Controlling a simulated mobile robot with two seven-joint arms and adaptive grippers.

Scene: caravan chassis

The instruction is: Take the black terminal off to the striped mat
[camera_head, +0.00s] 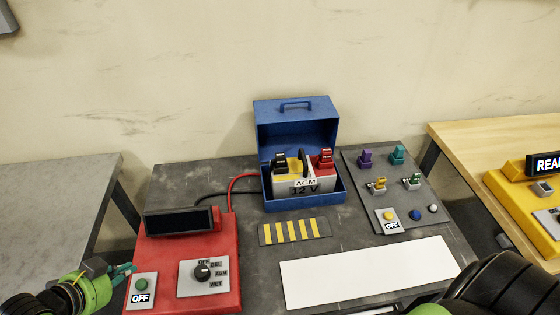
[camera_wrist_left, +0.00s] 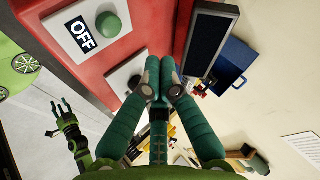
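The black terminal (camera_head: 280,162) is a black clamp on the left end of the top of the AGM 12 V battery (camera_head: 304,184) in the head view. The striped mat (camera_head: 302,231), dark with yellow bars, lies bare in front of the battery's case. My left gripper (camera_head: 130,268) is at the left edge of the red charger, far from the black terminal. In the left wrist view its green fingers (camera_wrist_left: 158,82) meet at the tips with nothing seen between them.
A red terminal (camera_head: 326,159) is on the battery's right end. The open blue case (camera_head: 296,133) surrounds the battery. The red charger (camera_head: 180,258), with dial and OFF button, has red and black cables. A switch panel (camera_head: 390,190) and white sheet (camera_head: 370,273) lie right.

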